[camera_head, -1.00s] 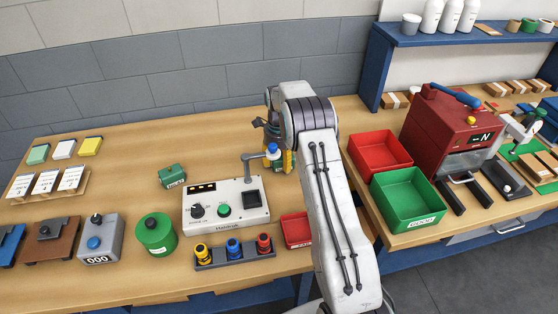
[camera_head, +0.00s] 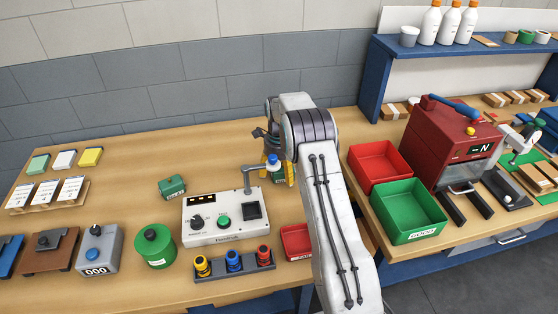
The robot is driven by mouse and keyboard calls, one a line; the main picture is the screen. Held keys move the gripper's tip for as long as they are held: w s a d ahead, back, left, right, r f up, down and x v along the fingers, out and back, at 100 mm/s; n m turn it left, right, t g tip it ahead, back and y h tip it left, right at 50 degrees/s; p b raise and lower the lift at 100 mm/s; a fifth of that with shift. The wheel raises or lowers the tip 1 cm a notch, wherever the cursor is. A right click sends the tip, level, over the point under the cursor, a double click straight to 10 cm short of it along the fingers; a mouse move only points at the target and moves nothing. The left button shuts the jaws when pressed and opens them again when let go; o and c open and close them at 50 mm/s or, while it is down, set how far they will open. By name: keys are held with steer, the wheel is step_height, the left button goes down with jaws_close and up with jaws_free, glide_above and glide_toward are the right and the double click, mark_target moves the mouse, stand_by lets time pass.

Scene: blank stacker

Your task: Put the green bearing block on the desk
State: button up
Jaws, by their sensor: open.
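A small green block with a pale label (camera_head: 172,187) sits on the wooden desk (camera_head: 130,185), left of the white control box; it looks like the green bearing block. My gripper (camera_head: 278,168) is behind the box's lever, well to the right of that block. Its yellow fingers are open and partly hidden by my arm and the blue lever knob. A dark green patch shows low between the fingers; I cannot tell what it is.
The white control box (camera_head: 226,214) with its lever stands beside the green block. A green round canister (camera_head: 155,246) and a grey button box (camera_head: 99,250) stand in front. Red (camera_head: 380,165) and green (camera_head: 408,207) bins are at right. The desk behind the block is clear.

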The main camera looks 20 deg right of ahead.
step_height(320, 180, up, 12)
steer(key=shift+f+b, duration=0.25)
steer(key=shift+b, duration=0.05)
steer(key=s+a+r+n, duration=0.1)
steer(key=s+r+n, duration=0.1)
steer(key=r, duration=0.1)
steer(key=s+a+r+n, duration=0.1)
steer(key=s+r+n, duration=0.1)
steer(key=s+a+r+n+t, duration=0.1)
steer(key=s+r+n, duration=0.1)
steer(key=r, duration=0.1)
steer(key=shift+a+r, duration=0.3)
steer(key=shift+a, duration=0.05)
steer(key=s+a+r+n+t, duration=0.1)
steer(key=s+a+r+n, duration=0.15)
steer(key=s+n, duration=0.6)
steer(key=s+a+r+n+t, duration=0.15)
steer(key=s+a+n, duration=0.35)
steer(key=s, duration=0.7)
steer(key=s+f+n, duration=0.3)
steer(key=s+n, duration=0.4)
steer(key=s, duration=0.2)
steer(key=shift+s+f+n+t, duration=0.3)
steer(key=shift+n+t, duration=0.05)
